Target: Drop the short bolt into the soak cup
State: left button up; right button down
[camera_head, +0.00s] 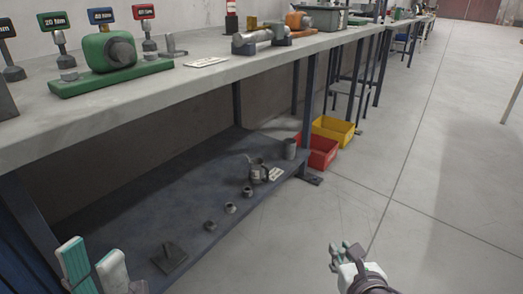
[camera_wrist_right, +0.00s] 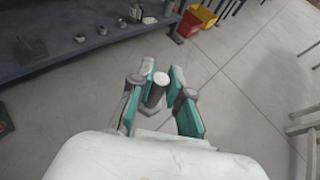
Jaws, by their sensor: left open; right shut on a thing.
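My right gripper (camera_head: 346,252) is over the floor, to the right of the bench and away from the lower shelf. In the right wrist view it is shut on a short grey bolt (camera_wrist_right: 156,92) with a pale round end (camera_wrist_right: 161,77), held between the fingertips. A grey cylindrical cup (camera_head: 290,148), likely the soak cup, stands upright at the right end of the lower shelf; it also shows at the top of the right wrist view (camera_wrist_right: 168,8). Its inside is hidden. My left gripper (camera_head: 95,268) is open and empty at the lower left, in front of the shelf.
The lower shelf (camera_head: 150,205) also holds a jug-like metal vessel (camera_head: 256,171), a label card (camera_head: 276,174), several small rings or nuts and a dark flat plate (camera_head: 169,258). Red (camera_head: 318,151) and yellow (camera_head: 333,130) bins stand beyond it.

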aim_at(289, 158)
jog(key=i+l+u, duration=0.15)
jog(key=u, duration=0.3)
jog(key=i+l+u, duration=0.1)
jog(key=l+u, duration=0.15)
jog(key=u, duration=0.2)
jog(key=i+l+u, duration=0.1)
jog(key=l+u, duration=0.15)
jog(key=u, duration=0.2)
jog(key=i+l+u, duration=0.1)
jog(key=l+u, duration=0.15)
jog(key=l, duration=0.7)
jog(key=l+u, duration=0.3)
jog(key=l, duration=0.65)
jog(key=k+l+u, duration=0.1)
jog(key=l+u, duration=0.15)
jog(key=l, duration=0.7)
jog(key=k+l, duration=0.1)
jog(key=l, duration=1.25)
jog(key=k, duration=0.05)
